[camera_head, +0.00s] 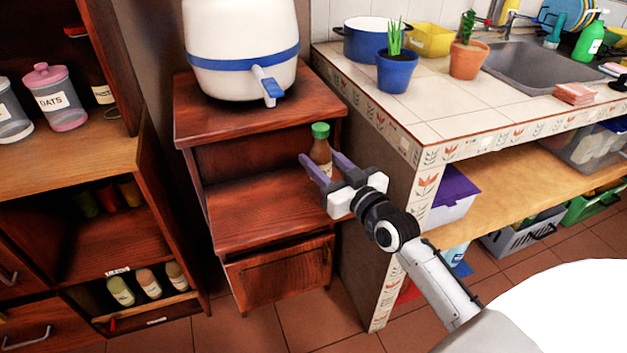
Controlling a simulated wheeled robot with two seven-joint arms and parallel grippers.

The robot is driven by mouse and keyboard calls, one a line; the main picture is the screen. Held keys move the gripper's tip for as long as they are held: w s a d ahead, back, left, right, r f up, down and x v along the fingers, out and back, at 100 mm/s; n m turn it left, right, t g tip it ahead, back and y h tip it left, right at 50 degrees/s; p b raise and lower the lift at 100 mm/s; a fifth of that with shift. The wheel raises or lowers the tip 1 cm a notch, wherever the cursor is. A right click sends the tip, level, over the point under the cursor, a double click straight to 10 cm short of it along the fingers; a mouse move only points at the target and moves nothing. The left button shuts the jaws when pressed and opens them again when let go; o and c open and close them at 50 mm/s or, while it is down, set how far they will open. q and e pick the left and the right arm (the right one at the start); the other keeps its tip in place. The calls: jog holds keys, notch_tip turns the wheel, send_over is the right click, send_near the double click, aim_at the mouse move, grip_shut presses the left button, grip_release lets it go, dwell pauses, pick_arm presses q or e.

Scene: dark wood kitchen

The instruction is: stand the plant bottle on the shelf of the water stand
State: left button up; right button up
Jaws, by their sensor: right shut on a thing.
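The plant bottle (320,150) is brown with a green cap and is upright between the fingers of my right gripper (327,166). My right gripper is shut on it, at the right side of the water stand's shelf opening. The water stand (195,120) is dark red wood, with an open shelf (245,208) below its top. I cannot tell whether the bottle's base touches the shelf, as the gripper hides its lower part. My left gripper is not in view.
A white water dispenser (240,30) with a blue band stands on top of the stand. The tiled counter (420,110) is close on the right, with potted plants and a blue pot. A wooden cabinet (85,165) stands left. The shelf's left and middle are clear.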

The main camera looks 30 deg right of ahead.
notch_tip(320, 180, down, 4)
jog(key=shift+f+b, duration=0.2)
jog(key=shift+b, duration=0.4)
jog(key=shift+r, duration=0.1)
jog(key=o, duration=0.7)
jog(key=shift+f, duration=0.2)
jog(key=shift+c, duration=0.2)
jog(key=o, duration=0.4)
jog(key=shift+o, duration=0.2)
jog(key=shift+r, duration=0.1)
